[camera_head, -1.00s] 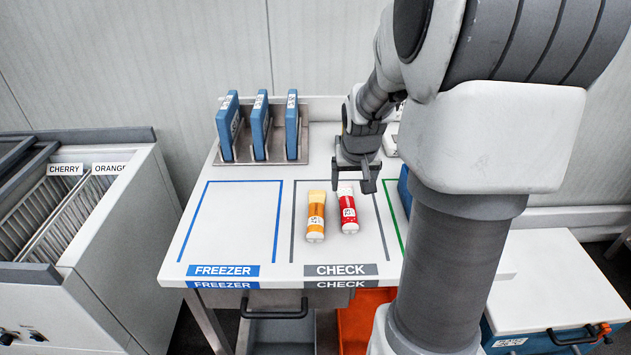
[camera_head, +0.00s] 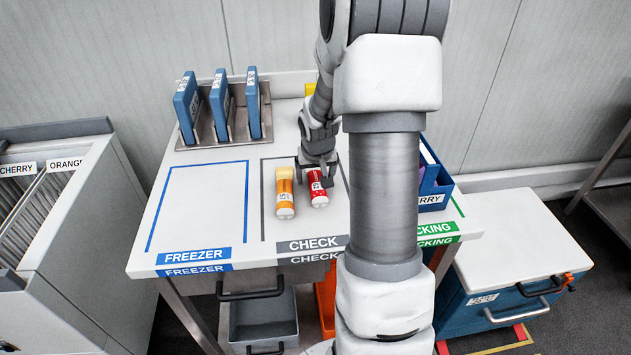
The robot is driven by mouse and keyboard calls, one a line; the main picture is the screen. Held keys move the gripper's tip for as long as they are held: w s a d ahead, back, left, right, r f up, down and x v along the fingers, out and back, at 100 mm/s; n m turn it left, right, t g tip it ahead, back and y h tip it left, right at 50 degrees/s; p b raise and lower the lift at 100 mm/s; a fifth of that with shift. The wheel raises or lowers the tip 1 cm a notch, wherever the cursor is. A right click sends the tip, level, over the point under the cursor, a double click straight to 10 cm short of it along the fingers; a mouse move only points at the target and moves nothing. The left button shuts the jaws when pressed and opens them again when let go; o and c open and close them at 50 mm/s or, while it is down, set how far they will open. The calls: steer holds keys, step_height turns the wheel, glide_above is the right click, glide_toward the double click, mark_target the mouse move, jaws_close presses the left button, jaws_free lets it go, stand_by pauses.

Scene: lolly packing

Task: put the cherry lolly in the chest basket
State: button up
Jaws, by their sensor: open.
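The cherry lolly is the red tube (camera_head: 317,188) with a white label and white end, lying in the CHECK area of the table. An orange lolly (camera_head: 284,193) lies just left of it. My gripper (camera_head: 318,180) is open at the far part of the red lolly, its fingers low around or just above it; I cannot tell whether they touch it. A blue basket (camera_head: 434,184) marked with a partly hidden label ending "RRY" stands in the PACKING area, partly behind my arm. A blue chest with a white lid (camera_head: 519,262) stands at the right, lid closed.
Several blue plates (camera_head: 220,105) stand in a metal rack at the back left of the table. The FREEZER area (camera_head: 200,205) is empty. A freezer with CHERRY and ORANGE slots (camera_head: 50,215) stands left. Open grey (camera_head: 262,318) and orange bins are below the table.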

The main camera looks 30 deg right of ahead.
jaws_close()
stand_by(0.4)
steer(key=shift+r, duration=0.1)
